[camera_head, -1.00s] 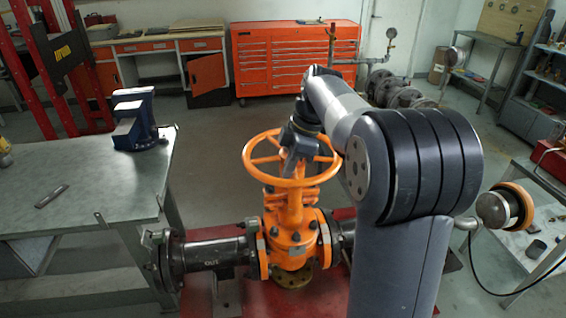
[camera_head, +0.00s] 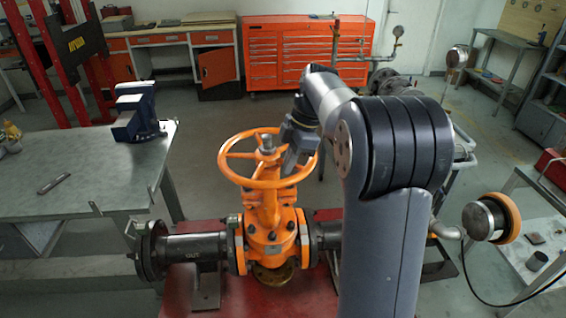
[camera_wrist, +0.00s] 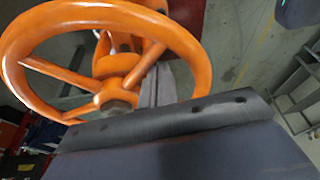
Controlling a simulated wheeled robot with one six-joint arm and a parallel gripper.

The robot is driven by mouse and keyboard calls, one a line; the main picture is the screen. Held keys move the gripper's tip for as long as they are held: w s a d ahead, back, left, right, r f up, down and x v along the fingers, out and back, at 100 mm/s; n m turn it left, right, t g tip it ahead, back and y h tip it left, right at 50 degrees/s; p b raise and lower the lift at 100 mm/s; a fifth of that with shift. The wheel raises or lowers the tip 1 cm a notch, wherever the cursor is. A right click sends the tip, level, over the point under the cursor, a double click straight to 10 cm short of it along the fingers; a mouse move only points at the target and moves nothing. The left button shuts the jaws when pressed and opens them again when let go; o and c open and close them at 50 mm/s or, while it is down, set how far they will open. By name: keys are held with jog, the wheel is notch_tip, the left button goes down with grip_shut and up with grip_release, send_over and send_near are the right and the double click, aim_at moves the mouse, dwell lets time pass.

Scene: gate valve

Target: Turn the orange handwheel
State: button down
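The orange handwheel (camera_head: 262,183) lies roughly level on top of the orange gate valve (camera_head: 268,240), with spokes meeting a grey hub (camera_head: 267,150). My gripper (camera_head: 291,165) is over the wheel's right part, angled down at the rim. In the wrist view the wheel's rim (camera_wrist: 14,70) fills the upper left. A grey finger (camera_wrist: 157,88) reaches in by the right side of the rim, close to a spoke. The dark gripper body covers the bottom and hides part of the rim. Only part of the fingers shows, so I cannot see whether they close on the rim.
A steel bench (camera_head: 80,190) with a blue vise (camera_head: 135,115) stands at left. Dark pipe (camera_head: 195,247) runs from the valve's left side, above a red base (camera_head: 230,298). A side table (camera_head: 545,245) is at right. Floor behind the valve is clear, up to a red cabinet (camera_head: 290,60).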

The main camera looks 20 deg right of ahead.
jog(key=shift+w+d+p, duration=0.5)
jog(key=shift+w+d, duration=0.15)
jog(key=shift+d, duration=0.3)
jog(key=shift+w+d+n+g+h+p, duration=0.25)
jog(key=shift+w+n+g+p, duration=0.25)
jog(key=shift+w+n, duration=1.2)
jog(key=shift+w+d+n+g+h+p, duration=0.25)
jog(key=shift+w+n+g+p, duration=0.25)
jog(key=shift+w+n, duration=1.15)
jog(key=shift+w+d+n+g+h+p, duration=0.25)
jog(key=shift+w+n+g+p, duration=0.25)
jog(key=shift+w+n, duration=1.2)
jog(key=shift+s+n, duration=0.45)
jog(key=shift+n, duration=0.1)
jog(key=shift+s, duration=0.1)
